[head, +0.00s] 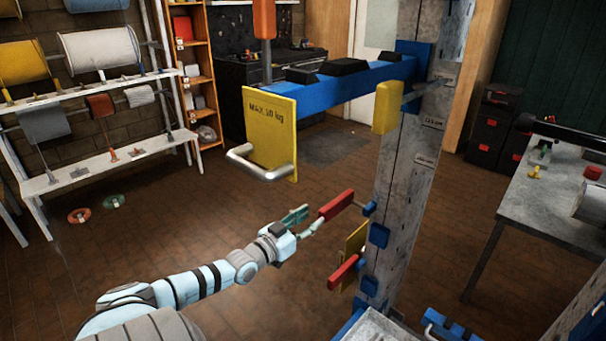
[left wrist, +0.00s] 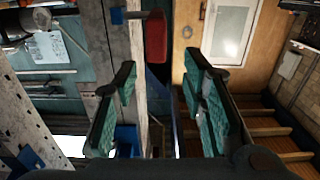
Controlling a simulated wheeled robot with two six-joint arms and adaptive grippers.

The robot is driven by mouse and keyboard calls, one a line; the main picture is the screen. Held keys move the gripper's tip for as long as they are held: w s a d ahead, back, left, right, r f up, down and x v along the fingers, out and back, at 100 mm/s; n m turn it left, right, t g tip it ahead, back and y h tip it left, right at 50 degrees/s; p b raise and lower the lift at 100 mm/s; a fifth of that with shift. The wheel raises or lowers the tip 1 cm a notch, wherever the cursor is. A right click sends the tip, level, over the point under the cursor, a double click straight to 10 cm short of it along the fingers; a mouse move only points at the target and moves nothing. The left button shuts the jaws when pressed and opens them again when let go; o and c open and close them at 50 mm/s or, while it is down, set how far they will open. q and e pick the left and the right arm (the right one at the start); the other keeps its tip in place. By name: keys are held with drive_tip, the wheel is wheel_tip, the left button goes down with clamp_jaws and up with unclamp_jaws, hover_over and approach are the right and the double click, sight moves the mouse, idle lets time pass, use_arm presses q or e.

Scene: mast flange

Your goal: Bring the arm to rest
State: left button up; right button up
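My left gripper (head: 309,220) is in front of the grey mast (head: 404,190), near the outer end of the upper red handle (head: 336,205). In the left wrist view its two green-padded fingers (left wrist: 160,82) stand well apart, with nothing held between them. A red handle (left wrist: 155,38) shows beyond the fingertips there, apart from the pads. My left arm reaches in from the lower left. A blue boom (head: 350,83) juts left from the mast and carries a yellow plate (head: 270,132) marked MAX 10 kg. My right gripper is not in view.
A lower red handle (head: 344,272) sits on the mast below the upper one. A metal loop (head: 258,165) sticks out from the yellow plate. A grey worktable (head: 545,205) stands at right, a spool rack (head: 105,155) at left. The brown floor between is mostly clear.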

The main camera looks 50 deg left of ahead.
use_arm(q)
drive_tip(key=shift+s, duration=1)
